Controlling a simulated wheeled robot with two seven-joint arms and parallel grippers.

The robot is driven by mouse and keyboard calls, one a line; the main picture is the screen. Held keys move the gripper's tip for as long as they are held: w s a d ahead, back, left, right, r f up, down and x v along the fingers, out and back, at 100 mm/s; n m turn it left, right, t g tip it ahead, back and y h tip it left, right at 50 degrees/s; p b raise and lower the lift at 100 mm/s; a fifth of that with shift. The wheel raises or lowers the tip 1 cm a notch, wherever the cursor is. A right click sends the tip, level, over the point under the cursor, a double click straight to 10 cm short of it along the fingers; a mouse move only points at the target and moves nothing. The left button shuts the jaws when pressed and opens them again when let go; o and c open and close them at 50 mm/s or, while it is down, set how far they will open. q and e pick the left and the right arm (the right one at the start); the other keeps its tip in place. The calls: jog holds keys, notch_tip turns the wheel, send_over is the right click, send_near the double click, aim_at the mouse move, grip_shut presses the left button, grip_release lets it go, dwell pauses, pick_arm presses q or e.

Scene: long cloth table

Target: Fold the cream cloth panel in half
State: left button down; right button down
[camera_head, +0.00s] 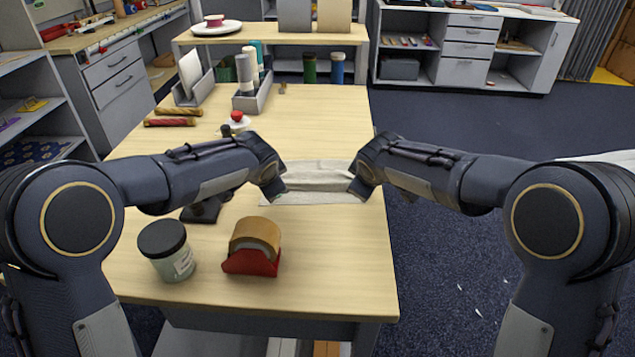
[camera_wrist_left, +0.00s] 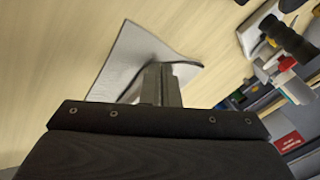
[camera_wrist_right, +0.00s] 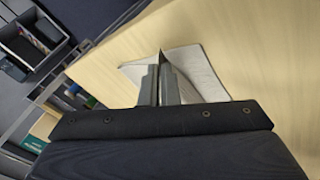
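The cream cloth panel (camera_head: 318,180) lies across the middle of the table, between my two grippers in the head view. Part of it is raised, and a flatter strip shows along its near side. My left gripper (camera_head: 276,190) is at its left end; in the left wrist view the fingers (camera_wrist_left: 161,80) are close together with the cloth (camera_wrist_left: 130,55) bunched up at them. My right gripper (camera_head: 358,188) is at its right end; in the right wrist view its fingers (camera_wrist_right: 160,78) are close together with a cloth corner (camera_wrist_right: 195,65) rising between them. The fingertips are hidden in the head view.
A tape dispenser (camera_head: 253,250) and a dark-lidded jar (camera_head: 167,252) stand at the near left. A black stand (camera_head: 203,210) is beside my left forearm. Rolls (camera_head: 172,122), a red-topped item (camera_head: 237,122) and grey holders (camera_head: 252,98) lie farther back. The table's right edge is close to my right gripper.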

pick_arm(q)
jog(key=shift+s+f, duration=0.1)
jog(key=shift+f, duration=0.15)
pick_arm(e)
jog(key=shift+s+f, duration=0.1)
jog(key=shift+f, duration=0.2)
pick_arm(q)
jog(key=c, duration=1.5)
grip_release()
jog(key=shift+c, duration=0.2)
pick_arm(e)
jog(key=c, duration=1.5)
grip_release()
pick_arm(q)
jog(key=shift+o, duration=1.1)
pick_arm(e)
jog(key=shift+o, duration=0.9)
pick_arm(q)
jog(key=shift+s, duration=0.1)
pick_arm(e)
jog(key=shift+s, duration=0.1)
